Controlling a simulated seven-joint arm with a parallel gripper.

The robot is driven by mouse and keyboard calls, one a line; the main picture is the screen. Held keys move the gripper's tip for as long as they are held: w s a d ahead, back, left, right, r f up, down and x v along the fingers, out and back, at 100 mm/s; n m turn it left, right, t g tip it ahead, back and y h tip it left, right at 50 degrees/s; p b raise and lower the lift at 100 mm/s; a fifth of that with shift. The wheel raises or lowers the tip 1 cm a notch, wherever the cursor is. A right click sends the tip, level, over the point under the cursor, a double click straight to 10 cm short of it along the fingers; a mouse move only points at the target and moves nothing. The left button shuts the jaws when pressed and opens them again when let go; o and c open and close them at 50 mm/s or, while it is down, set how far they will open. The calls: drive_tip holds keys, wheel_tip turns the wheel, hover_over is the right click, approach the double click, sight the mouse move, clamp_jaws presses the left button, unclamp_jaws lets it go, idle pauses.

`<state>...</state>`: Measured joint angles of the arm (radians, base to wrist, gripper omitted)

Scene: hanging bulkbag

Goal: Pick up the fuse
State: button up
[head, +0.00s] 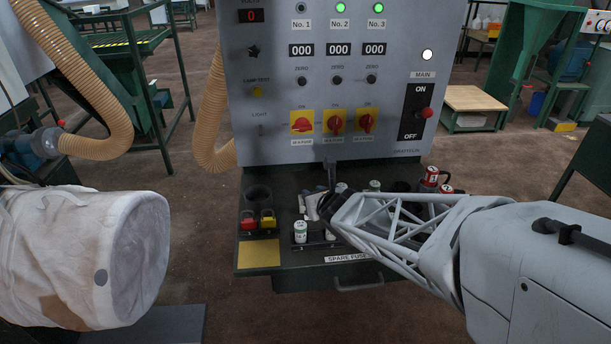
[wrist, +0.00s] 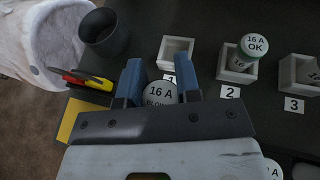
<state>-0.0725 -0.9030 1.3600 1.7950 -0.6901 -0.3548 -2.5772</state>
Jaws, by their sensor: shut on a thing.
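My gripper (wrist: 160,82) has its two blue fingers closed on the sides of a pale round fuse (wrist: 160,93) marked "16 A" and, it seems, "BLOWN". My gripper (head: 322,203) also shows in the head view over the shelf below the control panel; the held fuse is hard to make out there. In the wrist view socket 1 (wrist: 177,43), a white square holder, looks empty just beyond the fingers. A green and white fuse (wrist: 253,46) marked "16 A OK" stands at socket 2. Socket 3 (wrist: 298,79) is at the right, partly cut off.
Another fuse (head: 300,231) stands in the spare-fuse rack at the shelf's front. The control panel (head: 330,100) rises behind the shelf. A white bulk bag (head: 75,255) hangs at the left.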

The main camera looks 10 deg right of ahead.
drive_tip(key=shift+s+d+r, duration=0.1)
drive_tip(key=shift+s+d, duration=0.05)
drive_tip(key=shift+s, duration=0.95)
drive_tip(key=shift+s+d+r, duration=0.1)
drive_tip(key=shift+s+d, duration=0.05)
drive_tip(key=shift+s, duration=0.9)
drive_tip(key=shift+s+d+r, duration=0.1)
drive_tip(key=shift+s+d, duration=0.05)
drive_tip(key=shift+s, duration=0.95)
